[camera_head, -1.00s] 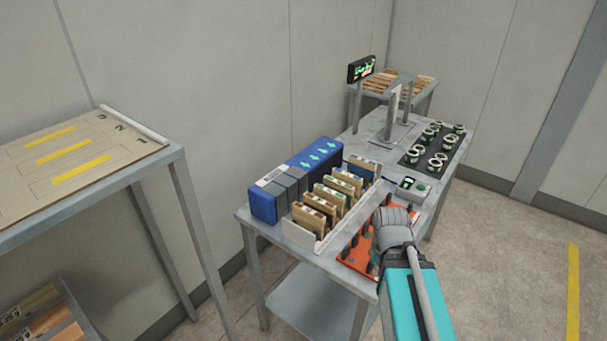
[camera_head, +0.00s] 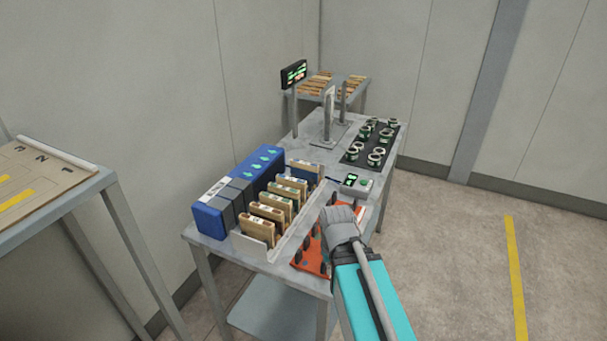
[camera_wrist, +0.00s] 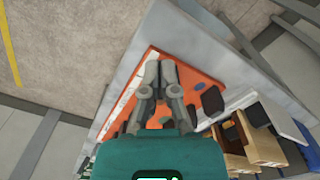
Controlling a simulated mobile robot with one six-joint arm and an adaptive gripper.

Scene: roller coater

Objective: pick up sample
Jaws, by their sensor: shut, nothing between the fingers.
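Several wooden sample pieces (camera_head: 267,212) stand upright in a row in a light rack (camera_head: 262,254) on the grey table in the head view. Some also show at the lower right of the wrist view (camera_wrist: 262,143). An orange board (camera_head: 308,256) with dark pegs lies to the right of the rack. My gripper (camera_wrist: 160,62) is shut and empty above this orange board (camera_wrist: 196,75) in the wrist view, apart from the wooden pieces. In the head view my arm hides its fingertips and part of the board. I cannot tell which piece is the sample.
A blue machine (camera_head: 240,187) with green arrows stands left of the rack. A small device with a green display (camera_head: 356,184) and a black mat with several rings (camera_head: 370,142) lie farther back. A side table with a numbered board (camera_head: 40,178) is at left. Floor at right is clear.

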